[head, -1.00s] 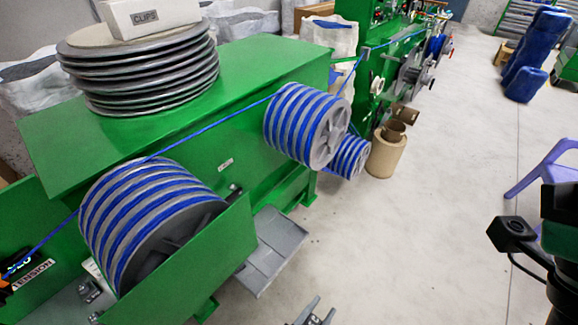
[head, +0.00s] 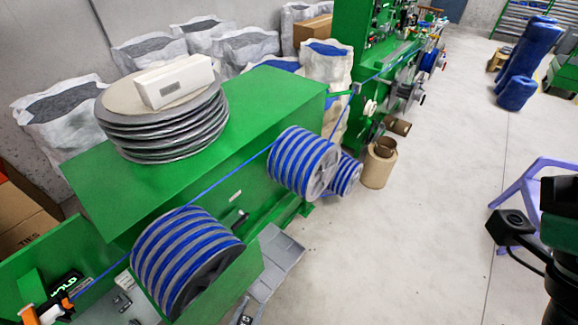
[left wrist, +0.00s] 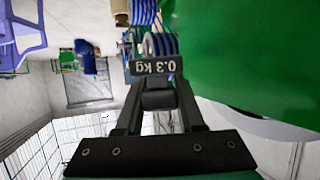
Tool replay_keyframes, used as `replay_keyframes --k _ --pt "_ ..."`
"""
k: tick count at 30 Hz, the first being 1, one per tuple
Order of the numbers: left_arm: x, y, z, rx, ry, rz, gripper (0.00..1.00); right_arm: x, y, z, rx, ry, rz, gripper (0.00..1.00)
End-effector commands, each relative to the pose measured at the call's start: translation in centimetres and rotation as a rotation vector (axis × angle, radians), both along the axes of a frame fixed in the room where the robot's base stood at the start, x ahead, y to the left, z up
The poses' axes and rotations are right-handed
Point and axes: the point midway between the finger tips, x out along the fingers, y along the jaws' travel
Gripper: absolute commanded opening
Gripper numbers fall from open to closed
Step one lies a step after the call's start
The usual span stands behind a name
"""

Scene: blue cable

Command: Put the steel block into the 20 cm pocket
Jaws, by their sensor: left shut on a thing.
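A small dark block (left wrist: 152,66) with a white "0.3 kg" label, upside down in the left wrist view, sits between the fingertips of my left gripper (left wrist: 155,85), which is shut on it. In the head view a dark labelled piece that looks like the same block (head: 241,319) shows at the bottom edge, in front of the green machine; most of the gripper is cut off there. Below the large spool is a grey metal tray (head: 282,252) with dividing lines. No 20 cm mark can be read on it. The fingers of my right gripper are out of view.
A large spool (head: 183,262) and smaller spools (head: 297,162) wound with blue cable stand along the green machine (head: 120,190). Stacked discs (head: 170,125) carry a white box (head: 174,82). A purple chair (head: 525,190) is at right; the floor between is clear.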

Motion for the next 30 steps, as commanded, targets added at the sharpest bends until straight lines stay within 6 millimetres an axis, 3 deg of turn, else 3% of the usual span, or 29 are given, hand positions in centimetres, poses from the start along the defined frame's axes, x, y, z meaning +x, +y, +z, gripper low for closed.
replay_keyframes --k 1,3,9,12,17,30 --pt "-0.4 1.4 3.6 -0.001 0.001 0.035 0.00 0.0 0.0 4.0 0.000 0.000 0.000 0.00" --pt "-0.9 3.3 5.8 0.001 0.000 0.082 0.00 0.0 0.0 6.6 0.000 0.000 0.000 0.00" --pt "-2.8 7.9 11.5 0.003 -0.003 0.206 0.00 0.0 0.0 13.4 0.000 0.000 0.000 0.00" --pt "-3.7 9.5 13.4 0.003 -0.005 0.251 0.00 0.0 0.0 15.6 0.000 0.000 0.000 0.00" --pt "-4.5 10.8 14.6 0.005 -0.006 0.288 0.00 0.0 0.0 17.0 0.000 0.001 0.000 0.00" --pt "-4.6 10.9 14.4 0.004 -0.008 0.294 0.00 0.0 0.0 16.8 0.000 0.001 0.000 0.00"
